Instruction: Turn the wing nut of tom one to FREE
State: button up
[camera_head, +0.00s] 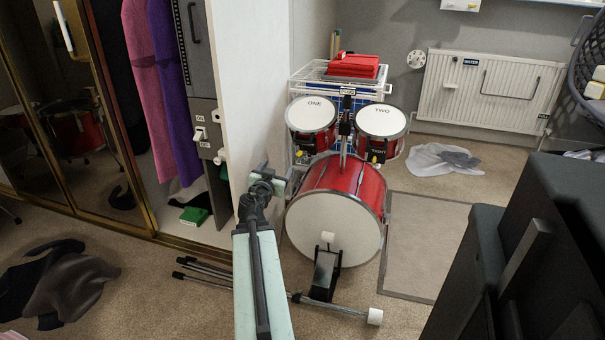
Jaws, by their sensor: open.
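Tom one (311,112), a red drum with a white head marked ONE, is the left of two small drums mounted above a red bass drum (334,212). A small yellow piece (300,154), apparently its wing nut, shows low on its front near a dark bracket; its setting is too small to read. Tom two (381,120), marked TWO, is on the right with a similar yellow piece and a label that seems to read TIGHT. My gripper (279,180) is open, left of the bass drum and below and left of tom one, apparently apart from the wing nut.
A white wall panel and open wardrobe stand close on the left. A grey mat (425,240) is at right, a dark cloth (65,285) at left.

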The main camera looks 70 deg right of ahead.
jog(key=h, duration=0.1)
send_near(304, 154)
jog(key=d, duration=0.5)
jog(key=w+d, duration=0.1)
jog(key=d, duration=0.2)
jog(key=shift+d+b, duration=0.2)
jog(key=shift+b, duration=0.2)
jog(key=shift+a, duration=0.1)
jog(key=c, duration=1.4)
jog(key=shift+o, duration=0.2)
jog(key=shift+g, duration=0.3)
